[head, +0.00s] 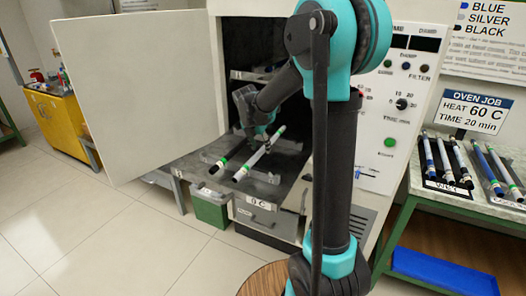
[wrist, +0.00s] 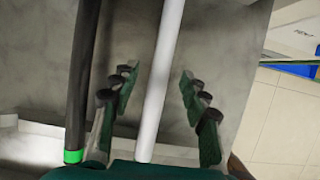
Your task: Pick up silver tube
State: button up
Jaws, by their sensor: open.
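The silver tube (head: 256,160) lies on the pulled-out oven shelf (head: 205,176), with green-marked ends in the head view. In the wrist view the silver tube (wrist: 163,75) runs lengthwise between the two fingers of my gripper (wrist: 157,73). The fingers are open, with a gap on each side of the tube. In the head view my gripper (head: 264,134) is over the tube's upper part and partly hides it. A black rod (head: 232,157) lies beside it on the left; it also shows in the wrist view (wrist: 82,75) just outside the left finger.
The large open oven door (head: 140,90) stands left of the shelf. Oven walls and racks surround my arm at the back. On the right, a bench (head: 465,195) holds several rods in trays, with a blue bin (head: 440,272) beneath. The tiled floor at front left is clear.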

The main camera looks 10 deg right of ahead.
jog(key=shift+x, duration=0.8)
jog(key=shift+c, duration=0.2)
grip_shut()
jog(key=shift+r, duration=0.1)
